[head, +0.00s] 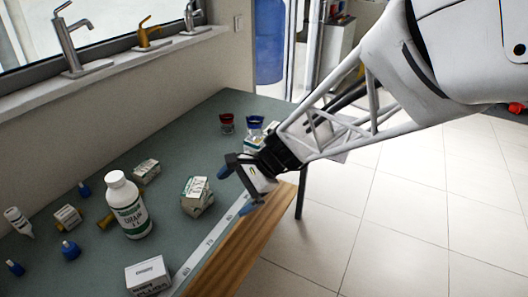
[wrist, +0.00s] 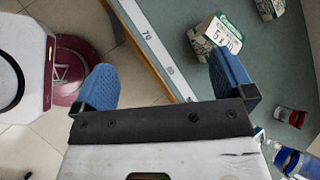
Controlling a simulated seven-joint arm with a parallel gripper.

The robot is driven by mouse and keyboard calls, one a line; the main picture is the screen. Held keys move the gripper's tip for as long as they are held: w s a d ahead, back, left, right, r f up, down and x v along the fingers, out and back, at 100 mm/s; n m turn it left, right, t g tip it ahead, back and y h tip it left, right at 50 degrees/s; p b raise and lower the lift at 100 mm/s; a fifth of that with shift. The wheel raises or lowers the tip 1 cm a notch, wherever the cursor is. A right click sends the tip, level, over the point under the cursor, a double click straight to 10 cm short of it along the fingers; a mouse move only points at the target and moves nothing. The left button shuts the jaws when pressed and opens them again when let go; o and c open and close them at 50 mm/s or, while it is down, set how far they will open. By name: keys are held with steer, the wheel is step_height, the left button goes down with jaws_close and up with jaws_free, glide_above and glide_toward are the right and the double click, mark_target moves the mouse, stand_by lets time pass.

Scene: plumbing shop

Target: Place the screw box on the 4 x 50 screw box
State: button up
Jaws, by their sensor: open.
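My gripper (head: 238,190) is open with its blue fingertips apart, above the table's front edge; nothing is between them in the wrist view (wrist: 163,80). A white and green screw box (head: 197,195) stands on the table just left of the gripper. In the wrist view a box marked 5 x 70 (wrist: 215,38) lies beyond the right fingertip, apart from it. Another box (head: 255,140) is partly hidden behind the gripper. More boxes stand at the near edge (head: 147,276), further back (head: 147,169) and at the left (head: 68,216). I cannot read 4 x 50 on any.
A white drain bottle (head: 128,208) stands among the boxes. Red (head: 227,122) and blue-rimmed (head: 255,122) items are at the far end. Small blue-capped pieces lie at the left. A ruler strip (head: 208,243) runs along the wooden front edge. Faucets line the windowsill.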

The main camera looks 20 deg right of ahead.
steer(key=s+d+r+n+h, duration=0.4)
steer(key=s+d+n, duration=0.1)
steer(key=s+n, duration=0.1)
steer(key=s+d+r+n+t+h, duration=0.1)
steer(key=s+d+r+n+h, duration=0.3)
steer(key=s+d+n+h, duration=0.1)
steer(key=s+n, duration=0.1)
steer(key=s, duration=0.1)
steer(key=shift+s+r, duration=0.15)
steer(key=shift+s, duration=0.25)
